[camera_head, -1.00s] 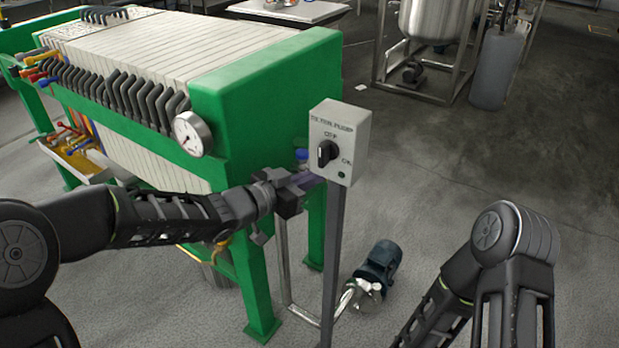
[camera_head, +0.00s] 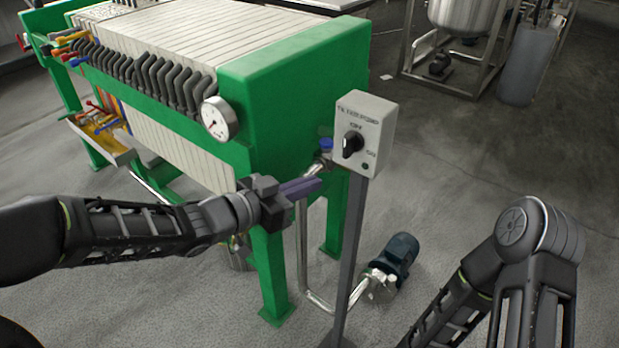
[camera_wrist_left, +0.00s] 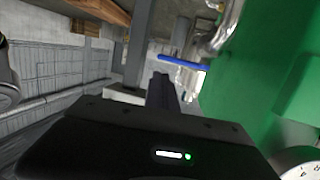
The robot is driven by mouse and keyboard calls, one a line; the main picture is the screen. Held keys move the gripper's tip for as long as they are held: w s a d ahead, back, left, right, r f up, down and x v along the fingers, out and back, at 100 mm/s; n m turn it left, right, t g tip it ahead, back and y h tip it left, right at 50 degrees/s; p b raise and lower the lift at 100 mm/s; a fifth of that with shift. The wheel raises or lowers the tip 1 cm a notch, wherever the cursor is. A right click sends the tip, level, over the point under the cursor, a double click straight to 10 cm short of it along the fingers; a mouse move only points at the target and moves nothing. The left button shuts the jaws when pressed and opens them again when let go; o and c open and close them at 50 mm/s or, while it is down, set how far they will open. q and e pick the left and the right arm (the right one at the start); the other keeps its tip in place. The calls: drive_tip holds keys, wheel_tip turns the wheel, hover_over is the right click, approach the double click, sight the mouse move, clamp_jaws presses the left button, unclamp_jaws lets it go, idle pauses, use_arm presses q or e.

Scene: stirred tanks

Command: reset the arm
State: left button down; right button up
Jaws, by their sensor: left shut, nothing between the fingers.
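My left arm comes in from the left in the head view. Its gripper (camera_head: 305,187) is shut and empty, in front of the green press frame and to the left of the control box's post. In the left wrist view its fingers (camera_wrist_left: 162,88) are together, with a blue handle (camera_wrist_left: 183,63) beyond them. My right arm (camera_head: 520,250) is folded at the lower right; its gripper is out of view.
The grey control box (camera_head: 363,110) with a black knob stands on a thin post close to my left gripper. The filter press (camera_head: 300,80) with a gauge (camera_head: 219,118) fills the left. A pump motor (camera_head: 402,252) sits on the floor. Open floor lies to the right.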

use_arm(q)
drive_tip(key=s+a+f+n+g+y+p, duration=0.1)
drive_tip(key=a+f+n+y+p, duration=0.15)
drive_tip(key=f, duration=0.55)
drive_tip(key=s+a+f+n+g+y+p, duration=0.1)
drive_tip(key=a+f+n+y, duration=0.2)
drive_tip(key=f, duration=0.6)
drive_tip(key=s+f+n+g+p, duration=0.2)
drive_tip(key=s+f, duration=0.2)
drive_tip(key=s, duration=0.4)
drive_tip(key=s+f+n+g+y+p, duration=0.1)
drive_tip(key=s+f+n+g+p, duration=0.1)
drive_tip(key=s+f, duration=0.3)
drive_tip(key=s+f+n+g+y+p, duration=0.1)
drive_tip(key=s+f+n+g+p, duration=0.1)
drive_tip(key=s, duration=0.9)
wheel_tip(320, 180, down, 4)
drive_tip(key=shift+d+r+g+p, duration=0.25)
drive_tip(key=shift+d+g+p, duration=0.25)
drive_tip(key=shift+g, duration=0.5)
